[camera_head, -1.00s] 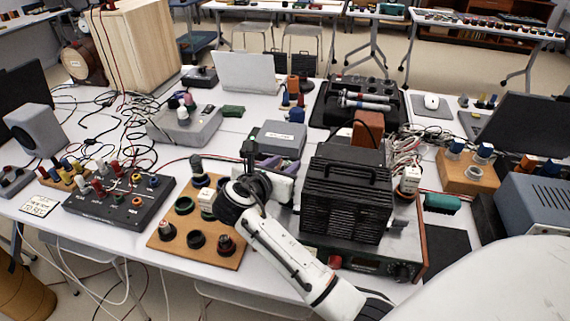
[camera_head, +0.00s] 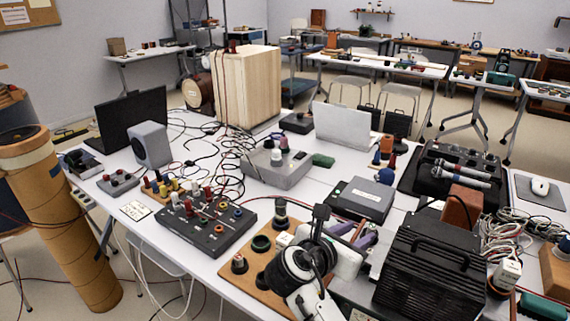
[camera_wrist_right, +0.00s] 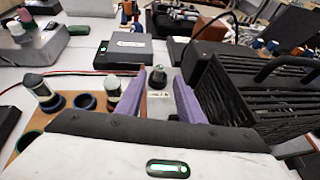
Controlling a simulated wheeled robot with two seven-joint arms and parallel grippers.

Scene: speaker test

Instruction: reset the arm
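My right gripper (camera_head: 356,231) is low over the white table, left of a black ribbed box (camera_head: 432,270) and right of a wooden board (camera_head: 262,268) with round holders. Its two purple fingers stand apart. In the right wrist view the open gripper (camera_wrist_right: 159,88) shows a small dark-topped part (camera_wrist_right: 157,77) in the gap between the fingers. I cannot tell whether that part is between the fingertips or beyond them; neither finger clearly touches it. The black ribbed box is close beside the right finger there. My left gripper is not in view.
A black panel with knobs (camera_head: 212,226), a grey box (camera_head: 277,168) and a dark flat box (camera_head: 360,200) stand near. A black case (camera_head: 425,180) holds microphones. Loose cables cover the table's left. A cardboard tube (camera_head: 68,225) stands off its left end.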

